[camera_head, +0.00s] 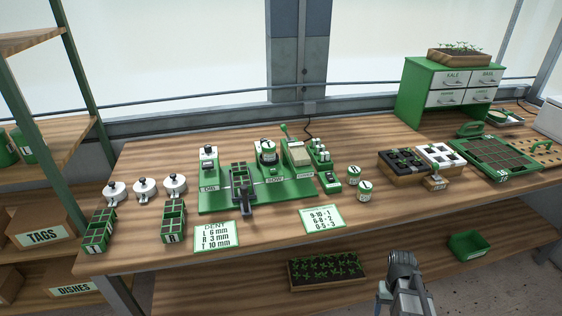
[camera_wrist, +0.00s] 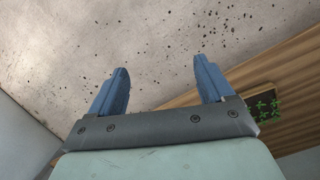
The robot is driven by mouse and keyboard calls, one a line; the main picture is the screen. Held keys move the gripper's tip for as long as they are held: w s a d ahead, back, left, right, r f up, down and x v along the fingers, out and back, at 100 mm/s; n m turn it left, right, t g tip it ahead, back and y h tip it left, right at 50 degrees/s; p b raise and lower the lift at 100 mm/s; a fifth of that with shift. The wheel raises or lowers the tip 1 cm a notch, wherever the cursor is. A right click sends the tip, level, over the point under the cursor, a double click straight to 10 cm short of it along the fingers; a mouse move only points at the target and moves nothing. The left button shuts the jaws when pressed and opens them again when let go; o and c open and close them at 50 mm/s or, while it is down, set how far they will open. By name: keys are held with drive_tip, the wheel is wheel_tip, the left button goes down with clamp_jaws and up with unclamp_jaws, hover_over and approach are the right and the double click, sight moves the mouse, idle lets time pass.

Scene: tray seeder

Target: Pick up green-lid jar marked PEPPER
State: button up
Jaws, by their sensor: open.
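Two small round green-and-white jars stand on the bench right of the green seeder plate. One jar (camera_head: 354,175) is farther back; the other jar (camera_head: 365,191) is nearer and slightly right. Each has a dark mark on its pale top, too small to read surely, so I cannot tell which is PEPPER. My gripper (camera_wrist: 161,82) shows two blue fingers spread apart with nothing between them. In the head view my arm is in front of the bench, low and right of center, well apart from the jars. The wrist view shows only floor and shelf, no jar.
The seeder plate (camera_head: 273,197) carries several devices. A green drawer cabinet (camera_head: 411,101) is at the back right. Bare bench (camera_head: 400,200) lies right of the nearer jar.

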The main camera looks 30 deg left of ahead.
drive_tip(key=w+a+r+n+t, duration=0.1)
drive_tip(key=w+a+r, duration=0.25)
drive_tip(key=r, duration=0.25)
drive_tip(key=w+a+r+t, duration=0.1)
drive_tip(key=w+a+r, duration=0.1)
drive_tip(key=a+r, duration=0.3)
wheel_tip(320, 180, up, 39)
drive_tip(key=n+t+y, duration=0.2)
drive_tip(key=n+y, duration=0.3)
drive_tip(key=n, duration=0.1)
hover_over(269, 145)
drive_tip(key=s+d, duration=0.2)
drive_tip(key=d, duration=0.2)
drive_tip(key=x, duration=0.8)
drive_tip(key=shift+a+f, duration=0.2)
drive_tip(key=shift+f, duration=0.05)
drive_tip(key=shift+x, duration=2.7)
drive_tip(key=shift+s, duration=0.1)
drive_tip(key=shift+r+t+y, duration=0.1)
drive_tip(key=shift+t+y, duration=0.2)
drive_tip(key=c, duration=1.1)
